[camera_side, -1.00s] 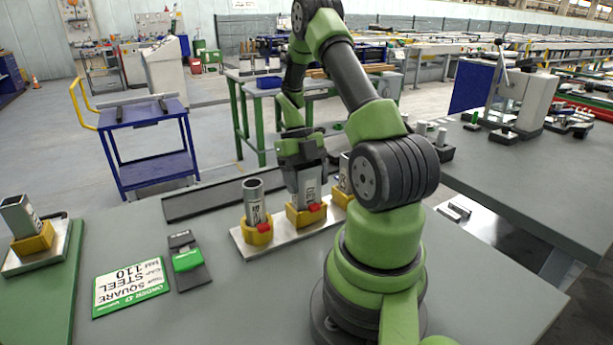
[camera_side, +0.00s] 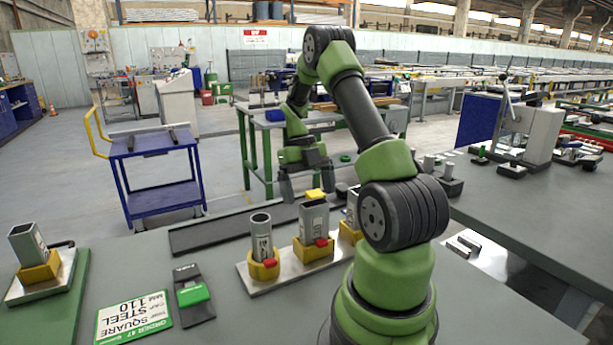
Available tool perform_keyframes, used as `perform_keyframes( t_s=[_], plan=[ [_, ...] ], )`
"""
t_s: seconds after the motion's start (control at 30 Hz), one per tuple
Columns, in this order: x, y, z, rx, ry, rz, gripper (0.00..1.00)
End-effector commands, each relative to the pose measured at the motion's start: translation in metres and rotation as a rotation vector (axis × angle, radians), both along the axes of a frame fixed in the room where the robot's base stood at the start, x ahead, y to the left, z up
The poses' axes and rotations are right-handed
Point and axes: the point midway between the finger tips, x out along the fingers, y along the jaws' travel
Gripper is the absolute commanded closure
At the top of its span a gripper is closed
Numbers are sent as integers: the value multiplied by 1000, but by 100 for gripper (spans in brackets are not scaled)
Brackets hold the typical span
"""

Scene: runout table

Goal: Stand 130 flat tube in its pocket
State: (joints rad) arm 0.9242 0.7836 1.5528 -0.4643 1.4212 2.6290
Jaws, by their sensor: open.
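A grey rectangular tube (camera_side: 314,222) stands upright in the middle yellow pocket (camera_side: 313,250), which has a red piece on its front. Its dark label is hard to read, so I take it as the flat tube. My gripper (camera_side: 307,194) is open and empty, apart from the tube, above and behind it. A round tube (camera_side: 261,238) stands in the left yellow pocket (camera_side: 263,266). A third tube (camera_side: 352,208) in the right pocket (camera_side: 349,235) is partly hidden by my arm. All three pockets sit on a metal plate (camera_side: 290,272).
A square tube (camera_side: 27,243) stands in a separate yellow holder (camera_side: 40,269) at the left. An order card (camera_side: 134,318) and a black-and-green tool (camera_side: 193,294) lie in front. A dark strip (camera_side: 215,234) lies behind the pockets. A blue cart (camera_side: 160,170) stands beyond the table.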

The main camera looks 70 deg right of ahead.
Motion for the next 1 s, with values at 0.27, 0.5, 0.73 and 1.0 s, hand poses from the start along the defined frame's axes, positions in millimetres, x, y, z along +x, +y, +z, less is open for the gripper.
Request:
perform_keyframes(
  t_s=[0.27,0.5,0.73,1.0],
  plan=[
    [10,-10,33,-1,0,0,6],
    [11,-11,37,1,0,1,6],
    [11,-10,36,1,1,0,6],
    [21,3,52,1,-72,165,6]
  ],
)
